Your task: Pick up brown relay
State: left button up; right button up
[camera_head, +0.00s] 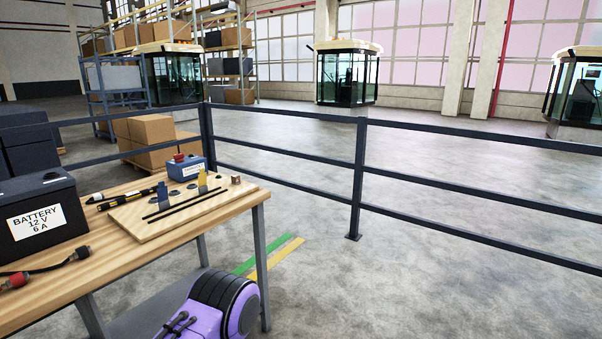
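A small brown block (236,179), which looks like the brown relay, sits at the far right corner of a wooden board (136,226) on the workbench. It is small in the picture and its details are hard to make out. Neither of my grippers shows. A purple and dark grey part at the bottom centre, in front of the bench, looks like a link of my own arm.
A dark railing (359,180) stands behind. Open floor lies right.

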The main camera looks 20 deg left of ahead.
aim_at(235, 179)
jog(key=z, duration=0.2)
jog(key=i, duration=2.1)
jog(key=u, duration=0.65)
